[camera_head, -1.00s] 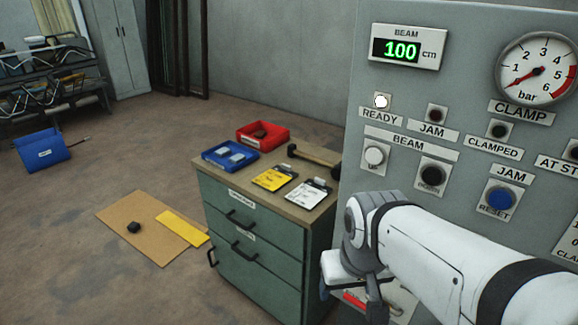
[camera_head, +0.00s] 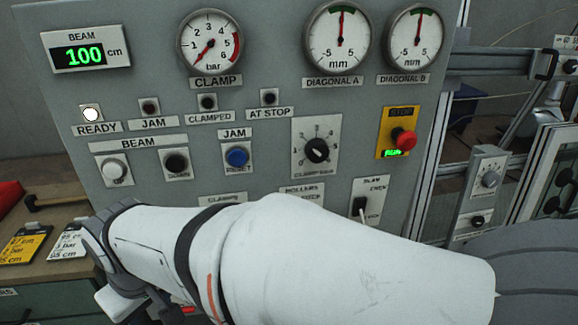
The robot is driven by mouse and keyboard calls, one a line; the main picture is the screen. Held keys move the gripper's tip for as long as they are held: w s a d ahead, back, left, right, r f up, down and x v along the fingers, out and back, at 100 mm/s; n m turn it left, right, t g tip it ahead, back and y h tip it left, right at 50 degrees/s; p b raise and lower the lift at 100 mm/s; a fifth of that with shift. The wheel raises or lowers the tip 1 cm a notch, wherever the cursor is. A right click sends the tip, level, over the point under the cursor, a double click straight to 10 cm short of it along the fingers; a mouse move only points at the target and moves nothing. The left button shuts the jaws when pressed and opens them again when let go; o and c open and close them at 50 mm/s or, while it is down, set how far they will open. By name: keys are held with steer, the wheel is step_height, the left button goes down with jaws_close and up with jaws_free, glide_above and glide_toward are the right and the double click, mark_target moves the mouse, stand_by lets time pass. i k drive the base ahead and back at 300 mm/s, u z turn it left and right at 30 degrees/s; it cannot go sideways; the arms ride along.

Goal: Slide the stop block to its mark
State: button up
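I cannot make out a stop block or its mark in this view. My arm, white with dark joint rings, crosses the lower part of the picture in front of the control panel. My gripper (camera_head: 128,303) is at the lower left, below the wrist, partly cut off by the bottom edge. Its fingertips are not clear, so I cannot tell whether it is open or holds anything.
The grey control panel (camera_head: 270,100) fills the middle. Its BEAM display (camera_head: 85,55) reads 100 cm and the READY lamp (camera_head: 91,114) is lit. A cabinet top with cards (camera_head: 22,243) is at left. Metal frame rails (camera_head: 500,62) and a small control box (camera_head: 482,190) are at right.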

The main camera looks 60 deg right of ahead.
mark_target(474, 199)
steer(key=z, duration=3.7)
steer(key=i, duration=1.15)
steer(key=u, duration=0.35)
